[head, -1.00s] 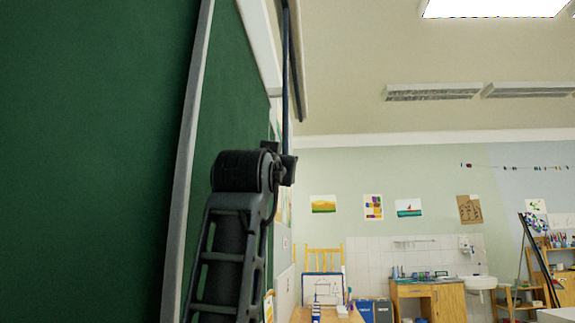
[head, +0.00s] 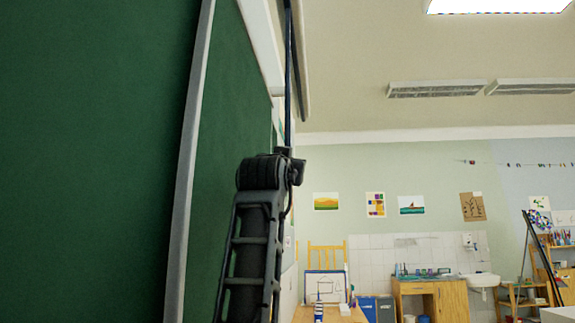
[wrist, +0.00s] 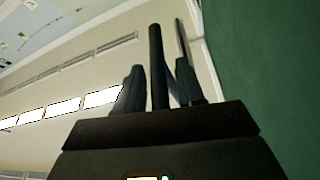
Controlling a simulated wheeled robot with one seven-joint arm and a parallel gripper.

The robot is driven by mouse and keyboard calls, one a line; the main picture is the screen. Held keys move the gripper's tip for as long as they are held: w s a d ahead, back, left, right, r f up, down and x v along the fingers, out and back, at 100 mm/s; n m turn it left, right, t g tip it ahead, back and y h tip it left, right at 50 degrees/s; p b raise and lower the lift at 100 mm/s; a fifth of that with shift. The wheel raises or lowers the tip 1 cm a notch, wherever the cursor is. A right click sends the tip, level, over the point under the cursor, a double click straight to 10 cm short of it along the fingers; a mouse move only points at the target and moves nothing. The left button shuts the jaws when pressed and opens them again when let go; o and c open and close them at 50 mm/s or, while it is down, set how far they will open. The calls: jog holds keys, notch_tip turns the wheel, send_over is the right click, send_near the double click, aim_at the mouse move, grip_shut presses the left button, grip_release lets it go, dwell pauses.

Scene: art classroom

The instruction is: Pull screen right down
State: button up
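My gripper (head: 291,155) points upward at the end of my arm, right of the green board in the head view. A long dark bar (head: 289,75) runs from the top of the picture down to it. I cannot tell whether this bar is part of the right screen; no spread screen surface is clear. In the wrist view my gripper's two fingers (wrist: 160,92) stand apart. A dark round rod (wrist: 156,60) shows between them, with a thinner bar (wrist: 184,50) behind the right finger. Whether the fingers press on the rod is not clear.
The green board (head: 100,140) with a grey metal edge (head: 186,170) fills the left, close to my arm. A wooden table (head: 335,315) stands below right. A wooden cabinet (head: 445,300) and sink (head: 484,280) are at the far wall. The upper right is free.

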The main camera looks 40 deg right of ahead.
grip_shut()
dwell(0.3)
